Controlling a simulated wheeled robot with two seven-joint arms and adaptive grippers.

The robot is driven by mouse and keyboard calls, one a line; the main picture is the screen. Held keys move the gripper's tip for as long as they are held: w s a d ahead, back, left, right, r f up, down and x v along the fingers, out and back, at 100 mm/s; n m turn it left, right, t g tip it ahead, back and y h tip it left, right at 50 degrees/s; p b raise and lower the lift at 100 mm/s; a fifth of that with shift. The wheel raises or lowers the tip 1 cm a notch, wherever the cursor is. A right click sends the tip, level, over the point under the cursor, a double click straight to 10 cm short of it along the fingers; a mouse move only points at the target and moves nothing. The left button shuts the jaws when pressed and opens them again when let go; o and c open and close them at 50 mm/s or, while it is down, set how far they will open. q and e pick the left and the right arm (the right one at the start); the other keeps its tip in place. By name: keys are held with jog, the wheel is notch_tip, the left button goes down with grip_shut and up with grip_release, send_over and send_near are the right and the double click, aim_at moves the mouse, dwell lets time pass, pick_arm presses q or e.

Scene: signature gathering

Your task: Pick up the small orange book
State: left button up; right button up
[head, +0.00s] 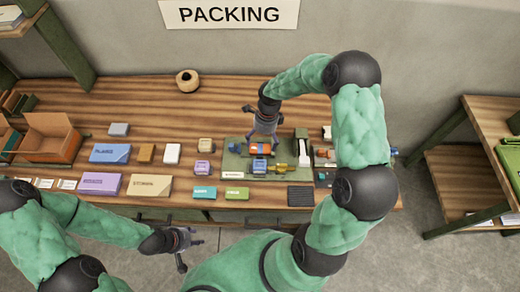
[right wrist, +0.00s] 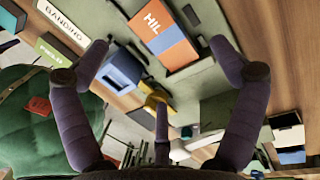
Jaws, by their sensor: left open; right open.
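In the head view, the orange book (head: 267,149) is partly hidden by my right gripper (head: 263,134). My right gripper is open and above the mat, pointing down, with the book in view between and beyond its fingertips (right wrist: 160,48). Nothing is between its fingers that I can see held. My left gripper (head: 188,244) is open and empty, low in front of the table's front edge.
A blue block (right wrist: 122,70) and a yellow item (right wrist: 157,103) are close to the book. Several coloured boxes, including a purple one (head: 100,184), fill the table's left half. An open cardboard box (head: 50,138) stands at far left. The back of the table is mostly clear around a round pot (head: 187,80).

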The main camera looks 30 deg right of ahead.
aim_at(260, 151)
jog(key=shift+s+a+f, duration=0.1)
jog(key=shift+a+f, duration=0.15)
jog(key=shift+f, duration=1.05)
jog(key=shift+s+a+f, duration=0.1)
jog(key=shift+a+f, duration=0.1)
jog(key=shift+f, duration=1.1)
jog(key=shift+c, duration=0.2)
jog(key=c, duration=1.3)
jog(key=shift+r, duration=0.1)
